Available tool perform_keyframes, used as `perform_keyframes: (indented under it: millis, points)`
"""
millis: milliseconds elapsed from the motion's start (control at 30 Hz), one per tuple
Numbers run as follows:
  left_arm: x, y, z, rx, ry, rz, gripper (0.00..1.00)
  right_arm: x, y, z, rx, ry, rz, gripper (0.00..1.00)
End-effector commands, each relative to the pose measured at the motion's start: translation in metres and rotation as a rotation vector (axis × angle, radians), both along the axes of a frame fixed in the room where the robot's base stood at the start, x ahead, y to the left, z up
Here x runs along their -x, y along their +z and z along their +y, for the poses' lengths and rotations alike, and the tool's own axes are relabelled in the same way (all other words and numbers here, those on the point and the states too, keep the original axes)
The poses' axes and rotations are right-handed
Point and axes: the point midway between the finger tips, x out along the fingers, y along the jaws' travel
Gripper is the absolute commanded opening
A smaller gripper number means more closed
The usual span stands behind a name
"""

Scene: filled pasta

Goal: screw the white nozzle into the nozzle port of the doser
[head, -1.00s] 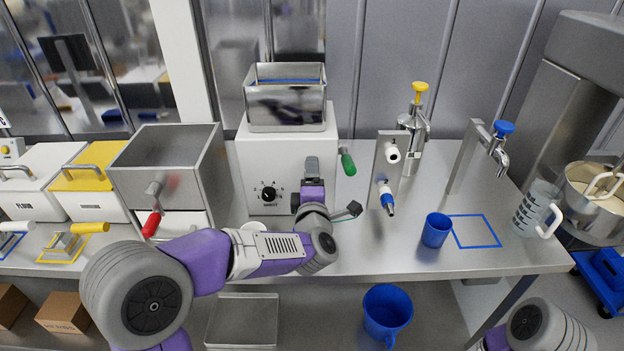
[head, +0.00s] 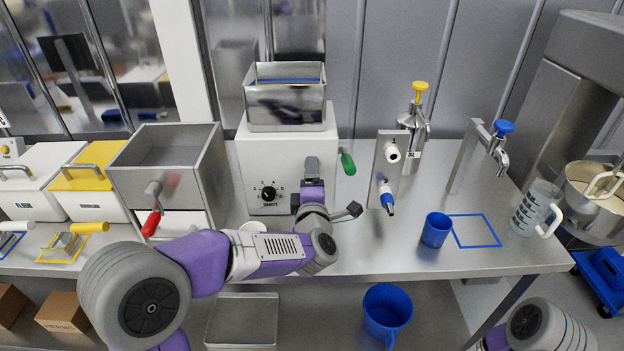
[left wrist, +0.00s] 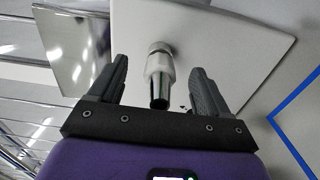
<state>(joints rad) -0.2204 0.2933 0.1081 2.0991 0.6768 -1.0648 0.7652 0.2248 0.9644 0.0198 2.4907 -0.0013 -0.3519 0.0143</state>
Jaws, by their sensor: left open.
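The doser (head: 255,165) is a white box with a black dial and a steel hopper on top. My left gripper (head: 312,170) is in front of its right part and hides the port in the head view. In the left wrist view my left gripper (left wrist: 158,68) is open. The white nozzle (left wrist: 159,66), pale with a shiny, dark-ended tip, stands between the fingers, with a gap on each side. Its far end meets a small collar at the doser's white face (left wrist: 215,35). I cannot tell how deeply it is seated. My right gripper is out of view.
A green handle (head: 348,163) juts from the doser's side. A blue cup (head: 436,230) stands by a blue outline. The front of the table between is clear.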

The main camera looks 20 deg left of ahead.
Motion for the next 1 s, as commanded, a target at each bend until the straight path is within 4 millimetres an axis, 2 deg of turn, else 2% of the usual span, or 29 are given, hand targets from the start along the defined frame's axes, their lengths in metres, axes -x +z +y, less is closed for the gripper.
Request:
perform_keyframes:
  millis: [700, 1000]
  points:
    - [0.056, 0.0, -0.017, -0.001, -0.003, -0.002, 0.78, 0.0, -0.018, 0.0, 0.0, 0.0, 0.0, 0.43]
    - [0.065, 0.0, -0.018, 0.0, 0.0, -0.001, 0.78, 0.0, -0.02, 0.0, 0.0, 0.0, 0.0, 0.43]
